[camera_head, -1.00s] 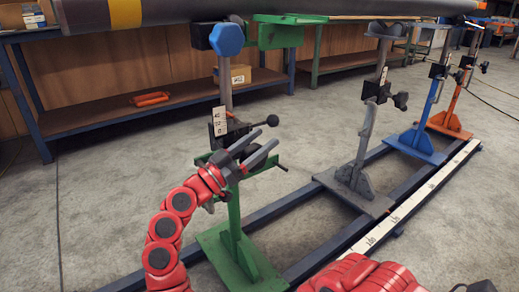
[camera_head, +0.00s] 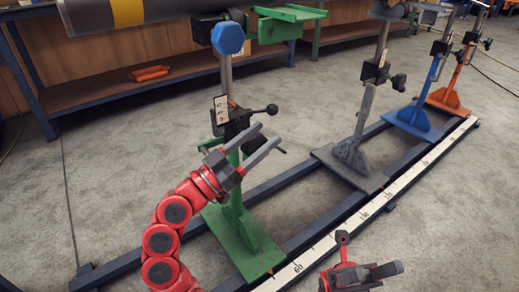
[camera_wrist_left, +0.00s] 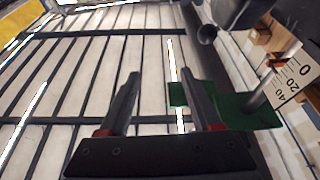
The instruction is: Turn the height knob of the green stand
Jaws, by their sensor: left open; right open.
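The green stand (camera_head: 236,215) stands on the rail in the head view, with an upright post and a black clamp block. A black ball-ended knob (camera_head: 271,109) sticks out to the right of the block, beside a white scale plate (camera_head: 221,109). A small dark handle (camera_head: 280,150) shows lower down. My left gripper (camera_head: 267,137) is open and empty, in front of the stand and just below the ball knob in the picture. In the left wrist view its fingers (camera_wrist_left: 160,75) are apart, with a green part (camera_wrist_left: 245,112) and the scale (camera_wrist_left: 295,77) at the right. My right gripper (camera_head: 380,273) is open at the bottom.
A large pipe (camera_head: 165,8) runs above, with a blue hexagonal part (camera_head: 228,37) near the green stand's top. Grey (camera_head: 350,155), blue (camera_head: 420,115) and orange (camera_head: 450,95) stands follow along the rail. A workbench (camera_head: 120,90) stands behind.

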